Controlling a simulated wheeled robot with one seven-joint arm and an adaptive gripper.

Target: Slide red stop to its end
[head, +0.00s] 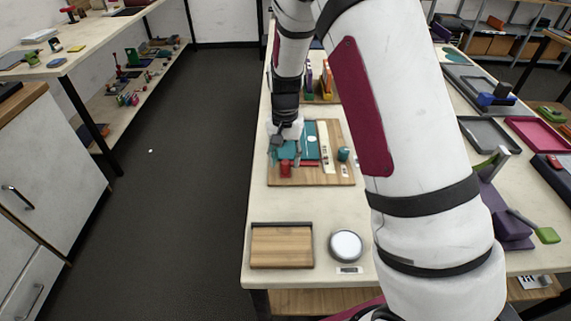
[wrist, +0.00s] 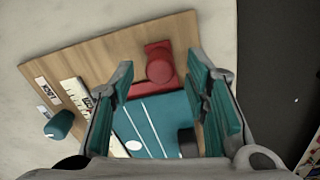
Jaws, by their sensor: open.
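The red stop (wrist: 158,65) is a blocky red piece with a rounded top, at the edge of a teal plate (wrist: 162,112) on a wooden board (wrist: 108,52). It also shows in the head view (head: 286,168), near the board's front edge. My gripper (wrist: 161,78) is open, its teal-padded fingers spread on either side of the red stop in the wrist picture. I cannot tell whether they touch it. In the head view my gripper (head: 287,143) is over the left part of the board. It hides part of the teal plate.
A pale scale strip (wrist: 76,92) and a teal knob (wrist: 59,125) are on the same board. In the head view, a wooden tray (head: 282,247) and a round white disc (head: 345,246) lie nearer on the table. Bare tabletop (head: 300,205) lies between.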

